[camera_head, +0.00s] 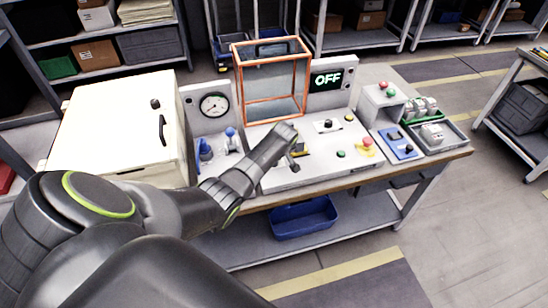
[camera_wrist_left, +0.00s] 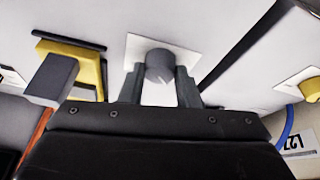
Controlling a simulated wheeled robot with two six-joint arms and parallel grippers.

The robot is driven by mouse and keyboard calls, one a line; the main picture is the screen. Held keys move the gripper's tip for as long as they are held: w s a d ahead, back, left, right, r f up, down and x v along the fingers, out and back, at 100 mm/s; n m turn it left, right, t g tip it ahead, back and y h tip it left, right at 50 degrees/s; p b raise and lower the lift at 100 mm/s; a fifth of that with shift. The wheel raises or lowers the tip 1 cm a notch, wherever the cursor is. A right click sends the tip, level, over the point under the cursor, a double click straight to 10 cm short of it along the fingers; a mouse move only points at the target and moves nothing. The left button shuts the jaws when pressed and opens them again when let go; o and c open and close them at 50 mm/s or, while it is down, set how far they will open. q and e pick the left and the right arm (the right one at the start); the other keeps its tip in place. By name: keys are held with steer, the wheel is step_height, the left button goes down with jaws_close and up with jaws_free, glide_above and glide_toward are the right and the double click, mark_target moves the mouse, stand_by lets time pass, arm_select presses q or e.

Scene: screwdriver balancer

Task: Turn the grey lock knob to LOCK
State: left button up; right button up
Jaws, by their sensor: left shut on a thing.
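The grey lock knob (camera_wrist_left: 160,66) stands on a white square plate in the left wrist view. A pale pointer mark shows on its face. The fingers of my left gripper (camera_wrist_left: 160,88) are on either side of the knob, shut on it. In the head view my left gripper (camera_head: 293,164) reaches down to the white front panel (camera_head: 283,182) of the bench station. The knob is hidden there behind my gripper. I cannot read any LOCK label. My right gripper is not in view.
A yellow part with a grey block (camera_wrist_left: 70,72) is close beside my gripper. An orange-framed clear box (camera_head: 272,80) and an OFF display (camera_head: 328,79) stand behind. A red stop button (camera_head: 366,142) is to the right. A white cabinet (camera_head: 115,125) stands to the left.

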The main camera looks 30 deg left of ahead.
arm_select(q)
steer(key=shift+r, duration=0.1)
stand_by(0.3)
steer(key=o, duration=1)
steer(key=shift+s+d+r, duration=0.1)
steer(key=shift+d+r, duration=0.1)
steer(key=shift+r, duration=0.35)
steer(key=b+v, duration=0.1)
steer(key=v, duration=1.5)
steer(key=shift+s+r, duration=0.1)
steer(key=shift+a, duration=0.1)
